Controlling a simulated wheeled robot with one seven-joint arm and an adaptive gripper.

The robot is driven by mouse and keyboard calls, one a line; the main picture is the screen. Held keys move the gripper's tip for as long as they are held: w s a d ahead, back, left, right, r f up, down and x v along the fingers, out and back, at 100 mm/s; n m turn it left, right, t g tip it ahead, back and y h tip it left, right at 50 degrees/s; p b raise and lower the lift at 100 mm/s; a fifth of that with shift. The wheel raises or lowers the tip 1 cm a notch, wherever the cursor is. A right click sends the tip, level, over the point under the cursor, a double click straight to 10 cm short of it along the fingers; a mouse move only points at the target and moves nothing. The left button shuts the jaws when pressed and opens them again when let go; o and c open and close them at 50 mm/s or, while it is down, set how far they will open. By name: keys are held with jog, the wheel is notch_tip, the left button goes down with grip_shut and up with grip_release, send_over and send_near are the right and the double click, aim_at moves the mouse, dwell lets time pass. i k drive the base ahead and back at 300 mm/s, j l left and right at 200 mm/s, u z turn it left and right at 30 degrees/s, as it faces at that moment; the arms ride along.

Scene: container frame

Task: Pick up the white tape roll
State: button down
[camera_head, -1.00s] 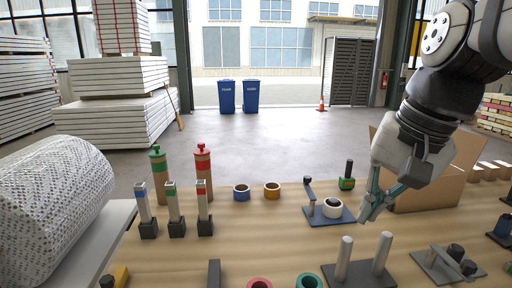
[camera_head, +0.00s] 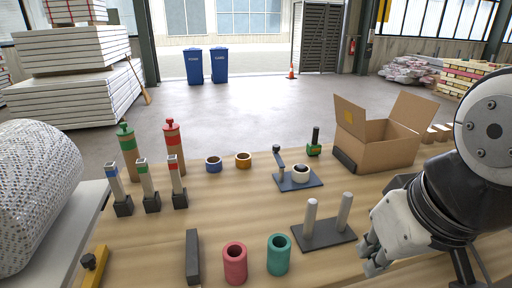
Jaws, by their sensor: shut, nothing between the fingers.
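The white tape roll (camera_head: 301,172) sits on a dark blue-grey tape stand (camera_head: 286,185), towards the back of the wooden table. A small upright post of the stand rises to the left of the roll. My gripper (camera_head: 370,262) is at the lower right, in front of and to the right of the roll and well apart from it. Its fingers are closed together and hold nothing.
A dark base with two light posts (camera_head: 325,232) stands between my gripper and the stand. An open cardboard box (camera_head: 384,141) is at the back right.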

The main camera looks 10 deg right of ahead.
aim_at(298, 177)
jog(key=i+l+u, duration=0.1)
jog(key=i+l, duration=0.3)
jog(key=i+l+u, duration=0.1)
jog(key=i+l, duration=0.25)
jog(key=l, duration=0.25)
